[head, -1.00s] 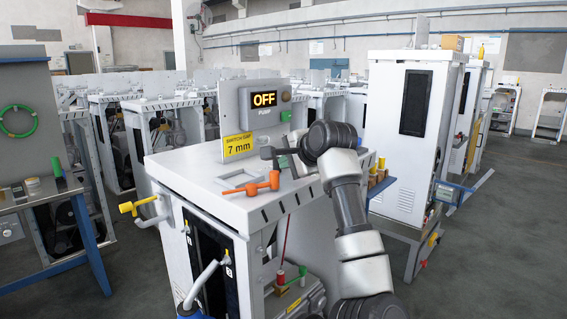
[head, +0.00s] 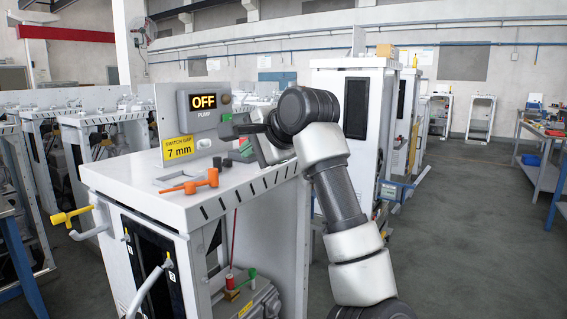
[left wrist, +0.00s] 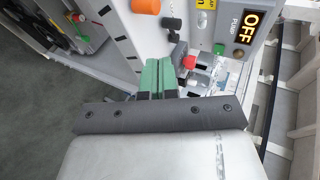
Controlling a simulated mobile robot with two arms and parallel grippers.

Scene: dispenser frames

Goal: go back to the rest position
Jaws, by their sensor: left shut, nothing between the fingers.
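My left gripper (head: 243,148) is shut and empty. It hovers over the right side of the dispenser's white top (head: 130,183), beside the pump panel. In the left wrist view its green fingers (left wrist: 158,78) are together, with a red knob and a dark knob close beyond their tips. The pump box (head: 205,103) reads OFF, and the yellow label (head: 178,147) below it reads SWITCH GAP 7 mm. An orange handle (head: 190,184) lies on the top, left of my gripper. My right gripper is not in view.
A tall white cabinet (head: 330,92) stands just behind my arm on the right. A yellow-handled valve (head: 70,217) sticks out at the dispenser's left. More frames (head: 45,140) stand in rows behind. Grey floor (head: 455,220) is open at the right, with workbenches (head: 545,170) at the edge.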

